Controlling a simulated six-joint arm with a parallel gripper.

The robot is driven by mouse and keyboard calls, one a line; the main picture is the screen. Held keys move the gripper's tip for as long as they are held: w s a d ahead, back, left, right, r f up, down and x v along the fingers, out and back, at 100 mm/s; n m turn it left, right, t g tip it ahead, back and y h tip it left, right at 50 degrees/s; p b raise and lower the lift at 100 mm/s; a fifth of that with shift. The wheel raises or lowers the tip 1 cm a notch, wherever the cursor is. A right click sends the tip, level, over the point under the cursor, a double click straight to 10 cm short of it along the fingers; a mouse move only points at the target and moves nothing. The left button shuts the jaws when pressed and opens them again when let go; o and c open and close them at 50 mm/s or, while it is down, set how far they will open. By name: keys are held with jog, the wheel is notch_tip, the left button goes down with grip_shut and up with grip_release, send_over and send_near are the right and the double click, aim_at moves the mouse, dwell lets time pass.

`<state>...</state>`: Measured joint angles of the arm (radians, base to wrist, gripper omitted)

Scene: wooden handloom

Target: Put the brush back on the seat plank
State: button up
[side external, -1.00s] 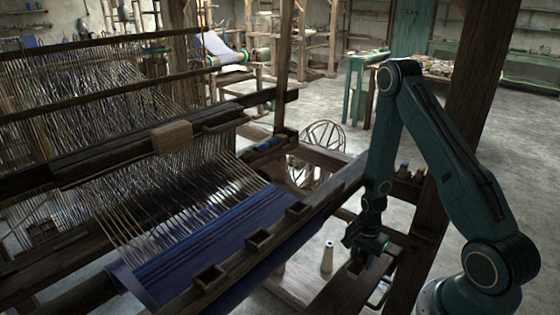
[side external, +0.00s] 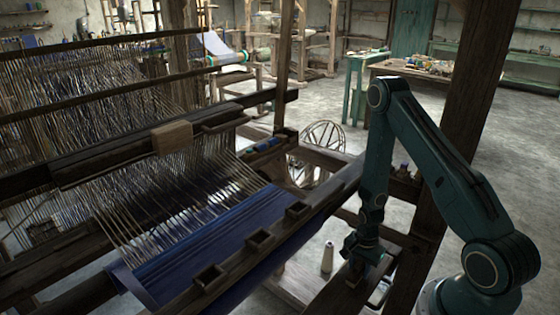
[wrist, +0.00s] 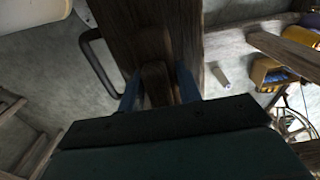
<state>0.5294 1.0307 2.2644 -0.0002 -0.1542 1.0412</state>
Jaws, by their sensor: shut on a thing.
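The brush (wrist: 155,88) is a small dark brown wooden block between the two blue fingers of my gripper (wrist: 158,78) in the wrist view. My gripper is shut on it. In the side view my gripper (side external: 361,258) points down over the seat plank (side external: 332,297), with the dark brush beneath it. The plank (wrist: 150,28) also runs under the brush in the wrist view. The brush is at or just above the plank's surface; I cannot tell if they touch. The gripper body hides the near part of the plank in the wrist view.
The loom's beam with square pockets (side external: 259,240) and blue cloth (side external: 220,240) lie left of my gripper. A pale cone spool (side external: 327,257) stands close by on the left. A thick wooden post (side external: 455,130) rises to the right. A black curved handle (wrist: 98,65) shows beside the plank.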

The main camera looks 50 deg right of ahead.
aim_at(361, 262)
jog(key=shift+f, duration=0.1)
jog(key=o, duration=1)
jog(key=shift+c, duration=0.2)
jog(key=shift+r, duration=6.15)
